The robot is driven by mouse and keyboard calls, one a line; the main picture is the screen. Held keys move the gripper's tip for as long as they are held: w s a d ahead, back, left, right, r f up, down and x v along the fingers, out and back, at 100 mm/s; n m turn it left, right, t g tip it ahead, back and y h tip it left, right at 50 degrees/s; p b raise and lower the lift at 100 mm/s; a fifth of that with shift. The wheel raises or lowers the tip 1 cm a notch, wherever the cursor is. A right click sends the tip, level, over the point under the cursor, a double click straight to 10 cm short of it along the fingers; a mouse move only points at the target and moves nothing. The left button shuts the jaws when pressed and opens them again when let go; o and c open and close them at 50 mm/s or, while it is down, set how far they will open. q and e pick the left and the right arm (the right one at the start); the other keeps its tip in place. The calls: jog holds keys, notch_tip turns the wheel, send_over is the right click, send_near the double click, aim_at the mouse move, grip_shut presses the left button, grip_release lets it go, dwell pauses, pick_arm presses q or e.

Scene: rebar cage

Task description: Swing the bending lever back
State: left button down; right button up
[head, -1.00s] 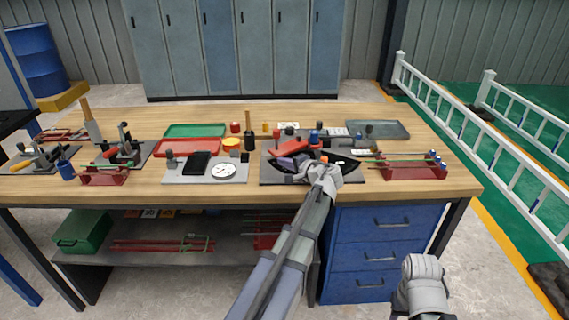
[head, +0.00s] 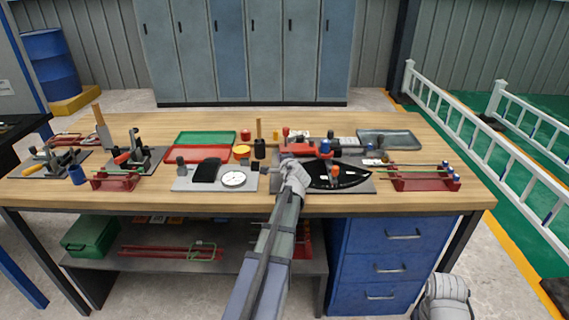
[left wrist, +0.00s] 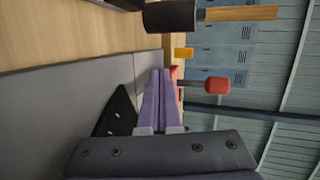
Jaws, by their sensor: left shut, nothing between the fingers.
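The bender's red lever (head: 300,149) shows in the head view above the left part of its grey base plate, with a red grip standing up at its left end. A black fan-shaped plate (head: 345,178) with pegs lies right of it. In the left wrist view the red grip (left wrist: 217,85) sits on a dark rod just beyond the fingers. My left gripper (left wrist: 159,75) has its purple fingers together, with nothing between them. In the head view my left gripper (head: 288,160) is at the near side of the lever; contact cannot be told. My right arm shows only as grey casing.
A dial gauge (head: 233,178) on a grey plate lies to the left. A black-headed hammer (head: 259,149) stands upright behind it. A red rack (head: 425,181) with rods is to the right. Red (head: 202,153) and green (head: 206,137) trays lie further back left.

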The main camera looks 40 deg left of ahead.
pick_arm(q)
jog(key=shift+w+a, duration=0.5)
jog(key=shift+a, duration=0.1)
jog(key=shift+r, duration=0.1)
jog(key=shift+s+d, duration=0.25)
jog(key=shift+s, duration=0.2)
jog(key=p+v, duration=0.1)
jog(key=v, duration=0.3)
jog(key=s+a+p+v, duration=0.1)
jog(key=v, duration=0.3)
jog(key=s+f+p+v, duration=0.1)
jog(key=v, duration=0.4)
jog(key=shift+s+a, duration=0.1)
jog(key=shift+a, duration=0.3)
